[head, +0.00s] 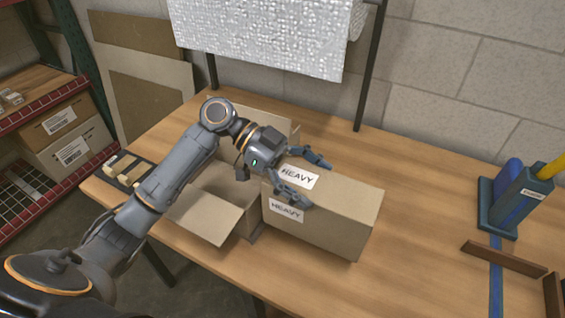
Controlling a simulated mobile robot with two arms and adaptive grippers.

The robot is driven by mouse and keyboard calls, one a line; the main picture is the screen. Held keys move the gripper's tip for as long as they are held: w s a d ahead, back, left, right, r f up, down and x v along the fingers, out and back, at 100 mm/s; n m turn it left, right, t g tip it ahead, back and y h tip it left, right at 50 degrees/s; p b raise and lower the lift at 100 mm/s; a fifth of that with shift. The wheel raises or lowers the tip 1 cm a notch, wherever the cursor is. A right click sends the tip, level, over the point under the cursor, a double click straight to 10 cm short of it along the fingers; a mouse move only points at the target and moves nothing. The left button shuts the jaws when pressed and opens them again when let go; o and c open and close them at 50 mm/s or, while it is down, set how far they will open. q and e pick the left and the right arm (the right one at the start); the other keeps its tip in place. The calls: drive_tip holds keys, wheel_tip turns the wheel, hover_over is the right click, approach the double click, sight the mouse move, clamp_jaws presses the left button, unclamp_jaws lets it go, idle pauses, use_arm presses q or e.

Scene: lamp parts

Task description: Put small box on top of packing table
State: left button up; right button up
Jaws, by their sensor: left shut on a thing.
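The small box (335,217) is closed brown cardboard with white HEAVY labels, in the middle of the head view. It is over the wooden packing table (430,215); I cannot tell whether its underside touches the top. My left gripper (305,177) is at the box's upper left end, with one finger at the far side and one at the near side. It is shut on the box. The box's underside and far side are hidden. My right gripper is not in view.
An open cardboard box (205,212) with spread flaps stands just left, partly behind my left arm. A blue tape dispenser (505,205) and a brown bar (503,258) are at the right. A hanging sheet of bubble wrap (262,35) is behind. Shelves (50,125) stand at left.

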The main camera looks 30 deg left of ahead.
use_arm(q)
drive_tip(key=f, duration=0.3)
drive_tip(key=shift+s+f+p, duration=0.15)
drive_tip(key=shift+s+p, duration=0.1)
drive_tip(key=shift+p, duration=0.1)
drive_tip(key=shift+f, duration=0.3)
wheel_tip(320, 180, down, 3)
drive_tip(key=shift+w+f+p, duration=0.1)
drive_tip(key=shift+f+p, duration=0.05)
drive_tip(key=shift+p, duration=0.25)
drive_tip(key=shift+f, duration=0.4)
drive_tip(key=o, duration=1.4)
drive_tip(key=shift+f, duration=0.25)
drive_tip(key=shift+o, duration=1.4)
drive_tip(key=shift+r, duration=0.1)
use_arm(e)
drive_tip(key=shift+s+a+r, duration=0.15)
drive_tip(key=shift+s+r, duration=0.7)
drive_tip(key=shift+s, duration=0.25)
